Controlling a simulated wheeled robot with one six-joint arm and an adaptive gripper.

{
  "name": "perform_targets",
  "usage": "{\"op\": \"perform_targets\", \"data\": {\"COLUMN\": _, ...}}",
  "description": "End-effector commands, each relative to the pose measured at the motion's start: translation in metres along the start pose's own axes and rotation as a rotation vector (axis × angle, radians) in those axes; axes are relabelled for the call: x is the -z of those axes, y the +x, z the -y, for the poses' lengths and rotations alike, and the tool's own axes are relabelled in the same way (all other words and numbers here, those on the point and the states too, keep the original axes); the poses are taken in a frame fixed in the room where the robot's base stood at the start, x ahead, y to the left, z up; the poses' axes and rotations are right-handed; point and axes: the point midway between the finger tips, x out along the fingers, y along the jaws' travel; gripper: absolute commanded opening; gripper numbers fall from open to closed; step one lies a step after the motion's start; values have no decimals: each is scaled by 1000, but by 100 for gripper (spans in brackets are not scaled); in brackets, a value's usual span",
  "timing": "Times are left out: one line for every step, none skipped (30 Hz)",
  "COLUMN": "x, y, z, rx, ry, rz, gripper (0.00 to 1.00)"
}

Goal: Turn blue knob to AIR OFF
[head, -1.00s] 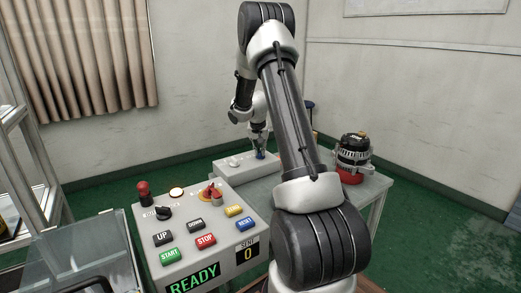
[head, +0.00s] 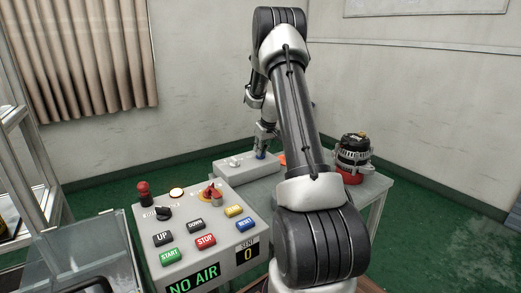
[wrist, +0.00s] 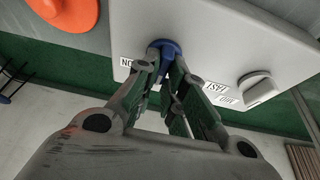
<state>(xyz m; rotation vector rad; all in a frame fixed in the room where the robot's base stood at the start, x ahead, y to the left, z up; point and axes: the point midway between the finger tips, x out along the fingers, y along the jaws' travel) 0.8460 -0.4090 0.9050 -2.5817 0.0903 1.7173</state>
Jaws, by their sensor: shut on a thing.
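The blue knob (wrist: 165,48) sits on a pale box (wrist: 205,32) on the far table, and it shows small in the head view (head: 261,155). My gripper (wrist: 163,72) is shut on the blue knob, one finger on each side. It also shows in the head view (head: 263,147). A label beginning "NO" is beside the knob in the wrist view, partly cut off by a finger. The display (head: 194,278) on the near panel reads "NO AIR".
A white knob (wrist: 258,84) is on the same box. An orange thing (wrist: 68,12) lies beside the box. An alternator (head: 354,155) on a red base stands at the table's right. The near panel (head: 222,226) carries several buttons.

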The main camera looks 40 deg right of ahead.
Motion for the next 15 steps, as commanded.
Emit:
{"op": "perform_targets", "data": {"x": -4, "y": 3, "z": 0, "rx": 21, "ry": -35, "rz": 8, "gripper": 0}}
{"op": "perform_targets", "data": {"x": -4, "y": 3, "z": 0, "rx": 31, "ry": -62, "rz": 7, "gripper": 0}}
{"op": "perform_targets", "data": {"x": -4, "y": 4, "z": 0, "rx": 47, "ry": -98, "rz": 8, "gripper": 0}}
{"op": "perform_targets", "data": {"x": -4, "y": 4, "z": 0, "rx": 57, "ry": -124, "rz": 8, "gripper": 0}}
{"op": "perform_targets", "data": {"x": -4, "y": 4, "z": 1, "rx": 69, "ry": -150, "rz": 8, "gripper": 0}}
{"op": "perform_targets", "data": {"x": -4, "y": 4, "z": 0, "rx": 83, "ry": -187, "rz": 8, "gripper": 0}}
{"op": "perform_targets", "data": {"x": -4, "y": 4, "z": 1, "rx": 96, "ry": -212, "rz": 9, "gripper": 0}}
{"op": "perform_targets", "data": {"x": -4, "y": 4, "z": 0, "rx": 106, "ry": -239, "rz": 8, "gripper": 0}}
{"op": "perform_targets", "data": {"x": -4, "y": 4, "z": 0, "rx": 121, "ry": -275, "rz": 9, "gripper": 0}}
{"op": "perform_targets", "data": {"x": -4, "y": 4, "z": 1, "rx": 131, "ry": -301, "rz": 8, "gripper": 0}}
{"op": "perform_targets", "data": {"x": -4, "y": 4, "z": 1, "rx": 143, "ry": -327, "rz": 9, "gripper": 0}}
{"op": "perform_targets", "data": {"x": -4, "y": 4, "z": 1, "rx": 157, "ry": -361, "rz": 8, "gripper": 0}}
{"op": "perform_targets", "data": {"x": -4, "y": 4, "z": 1, "rx": 168, "ry": -387, "rz": 9, "gripper": 0}}
{"op": "perform_targets", "data": {"x": -5, "y": 4, "z": 1, "rx": 178, "ry": -411, "rz": 9, "gripper": 0}}
{"op": "perform_targets", "data": {"x": -5, "y": 4, "z": 1, "rx": 191, "ry": -443, "rz": 9, "gripper": 0}}
